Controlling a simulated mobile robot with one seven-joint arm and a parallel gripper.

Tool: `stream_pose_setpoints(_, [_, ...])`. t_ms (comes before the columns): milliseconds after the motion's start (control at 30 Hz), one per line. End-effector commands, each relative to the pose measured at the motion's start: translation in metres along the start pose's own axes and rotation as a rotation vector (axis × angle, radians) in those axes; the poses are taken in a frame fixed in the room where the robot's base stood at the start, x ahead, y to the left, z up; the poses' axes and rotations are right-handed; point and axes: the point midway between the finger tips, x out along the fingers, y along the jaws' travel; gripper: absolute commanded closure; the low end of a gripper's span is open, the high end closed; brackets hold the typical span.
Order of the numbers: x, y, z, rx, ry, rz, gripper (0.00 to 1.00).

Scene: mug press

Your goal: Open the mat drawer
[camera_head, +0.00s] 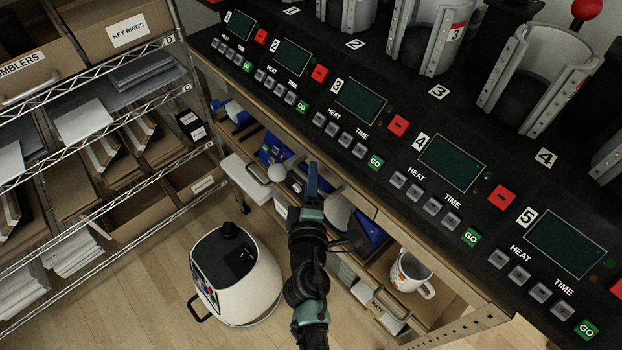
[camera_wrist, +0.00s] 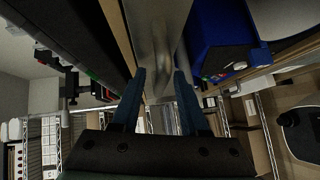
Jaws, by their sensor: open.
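My gripper (camera_head: 312,182) is open, with its blue fingers beside the shelf under the bench front. In the wrist view its two fingers (camera_wrist: 160,92) stand apart, with a pale metallic surface (camera_wrist: 152,25) beyond them. A curved, blurred grey shape shows near the fingertips; I cannot tell if it is a handle or if it lies between the fingers.
A black bench (camera_head: 300,112) with several numbered control panels runs above my gripper. A blue device (camera_wrist: 222,40) is close right of the fingers. A white rounded machine (camera_head: 236,290) stands on the floor. A white mug (camera_head: 411,273) sits at right. A wire rack (camera_head: 110,125) fills the left.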

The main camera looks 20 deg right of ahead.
Motion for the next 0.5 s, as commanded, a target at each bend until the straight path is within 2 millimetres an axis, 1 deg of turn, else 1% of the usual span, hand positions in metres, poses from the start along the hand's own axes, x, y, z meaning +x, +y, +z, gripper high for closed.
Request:
stream_pose_setpoints(167, [-0.0002, 0.0, -0.0002, 0.0, 0.0, 0.0, 0.56])
stream_pose_setpoints(200, [-0.0002, 0.0, -0.0002, 0.0, 0.0, 0.0, 0.63])
stream_pose_setpoints(267, [-0.0003, 0.0, -0.0002, 0.0, 0.0, 0.0, 0.74])
stream_pose_setpoints(400, [-0.0004, 0.0, -0.0003, 0.0, 0.0, 0.0, 0.99])
stream_pose_setpoints(500, [-0.0004, 0.0, -0.0003, 0.0, 0.0, 0.0, 1.0])
